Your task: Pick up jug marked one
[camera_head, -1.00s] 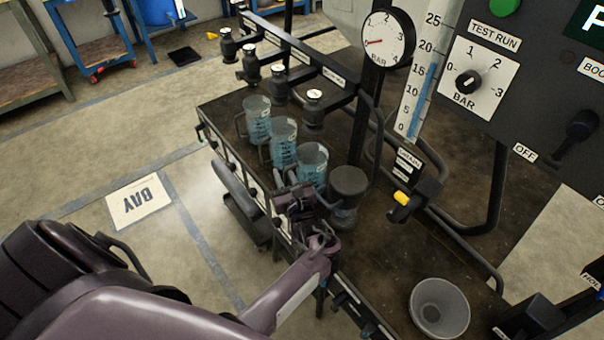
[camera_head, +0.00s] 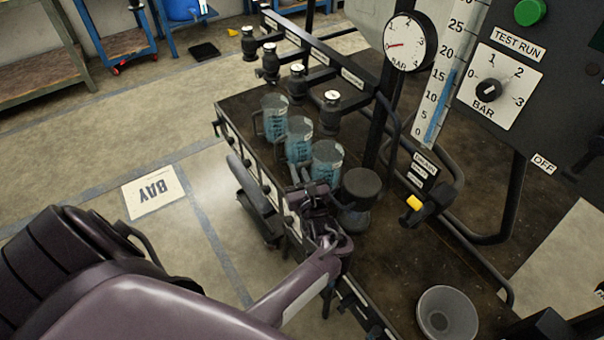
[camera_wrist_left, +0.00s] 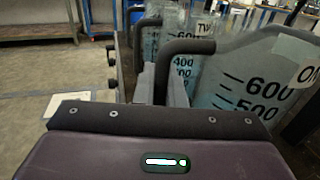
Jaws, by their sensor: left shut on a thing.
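Three clear jugs with blue liquid stand in a row along the bench edge in the head view: a far jug (camera_head: 275,115), a middle jug (camera_head: 299,137) and a near jug (camera_head: 327,158). In the left wrist view, the near jug (camera_wrist_left: 245,85) fills the right side and bears a partly cut-off label starting "ON". My left gripper (camera_head: 303,188) is at this jug's handle side; in the left wrist view its fingers (camera_wrist_left: 160,85) are shut on the dark handle (camera_wrist_left: 168,55). I cannot tell whether the jug is clear of the bench. My right gripper is out of view.
A dark-lidded container (camera_head: 360,190) stands close beside the near jug. A grey bowl (camera_head: 446,315) is at the front right of the bench (camera_head: 400,270). Black valves (camera_head: 298,82) on a rail, a gauge (camera_head: 408,42) and a yellow-tipped lever (camera_head: 414,203) stand behind.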

